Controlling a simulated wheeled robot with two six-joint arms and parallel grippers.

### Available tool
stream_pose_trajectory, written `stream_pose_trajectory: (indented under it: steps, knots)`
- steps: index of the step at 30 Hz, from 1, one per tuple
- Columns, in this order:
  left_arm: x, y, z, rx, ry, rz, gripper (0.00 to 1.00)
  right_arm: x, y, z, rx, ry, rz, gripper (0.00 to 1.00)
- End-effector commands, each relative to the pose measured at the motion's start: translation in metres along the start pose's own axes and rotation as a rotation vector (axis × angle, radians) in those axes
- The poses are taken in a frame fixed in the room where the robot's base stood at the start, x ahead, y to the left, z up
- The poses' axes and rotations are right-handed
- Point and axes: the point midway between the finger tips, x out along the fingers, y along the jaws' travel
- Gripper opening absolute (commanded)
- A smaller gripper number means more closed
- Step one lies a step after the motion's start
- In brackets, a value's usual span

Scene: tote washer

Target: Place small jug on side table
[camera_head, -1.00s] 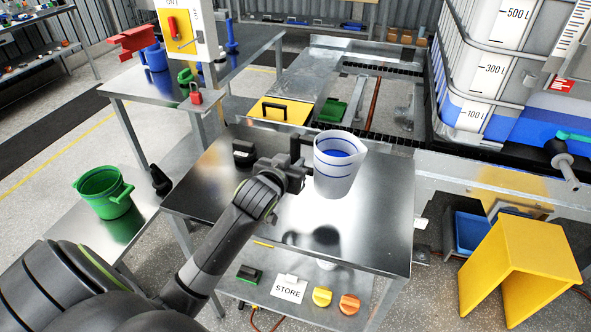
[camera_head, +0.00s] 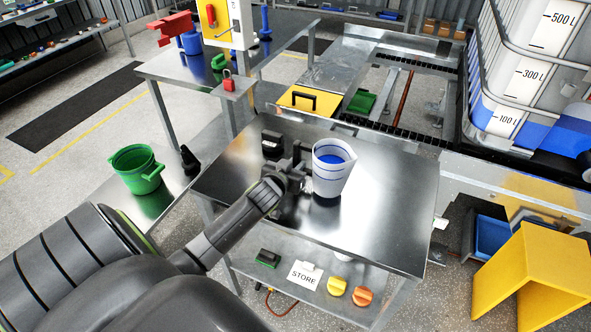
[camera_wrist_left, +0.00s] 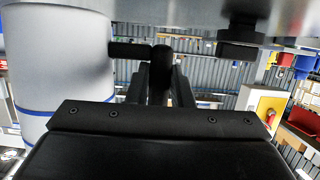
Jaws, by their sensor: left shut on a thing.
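The small jug (camera_head: 332,176), white with blue bands and blue inside, is upright over the middle of the steel table (camera_head: 385,205). Its base is at or very close to the tabletop; I cannot tell if it touches. My left gripper (camera_head: 299,172) is at the jug's left side, shut on its handle. In the left wrist view the jug (camera_wrist_left: 60,70) fills the left, with the gripper (camera_wrist_left: 160,65) beside it. The fingers partly hide the handle. My right gripper is not in view.
A black object (camera_head: 272,144) stands on the table's back left, close to the gripper. The table's right side is clear. A lower shelf holds a STORE card (camera_head: 304,276) and coloured knobs. A green bucket (camera_head: 137,170) stands on a bench at left. A yellow stand (camera_head: 530,275) is at right.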

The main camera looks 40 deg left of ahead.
Motion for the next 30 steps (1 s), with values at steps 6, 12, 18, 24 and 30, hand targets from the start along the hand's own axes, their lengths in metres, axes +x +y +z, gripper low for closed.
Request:
stream_pose_trajectory:
  steps: [6, 12, 18, 24, 30]
  knots:
    - [0.006, 0.001, 0.016, -0.001, 0.005, 0.003, 0.0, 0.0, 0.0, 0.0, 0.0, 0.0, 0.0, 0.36]
    - [0.006, 0.001, 0.016, -0.001, 0.006, 0.003, 0.0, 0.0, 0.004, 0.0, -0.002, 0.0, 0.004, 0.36]
    - [0.007, 0.0, 0.02, 0.001, 0.001, 0.0, 0.26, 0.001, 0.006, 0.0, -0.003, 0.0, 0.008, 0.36]
    - [0.006, 0.0, 0.02, 0.0, 0.0, 0.0, 0.42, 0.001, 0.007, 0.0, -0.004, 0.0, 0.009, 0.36]
    - [0.006, 0.0, 0.019, 0.0, 0.001, 0.0, 0.42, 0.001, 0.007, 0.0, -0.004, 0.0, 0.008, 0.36]
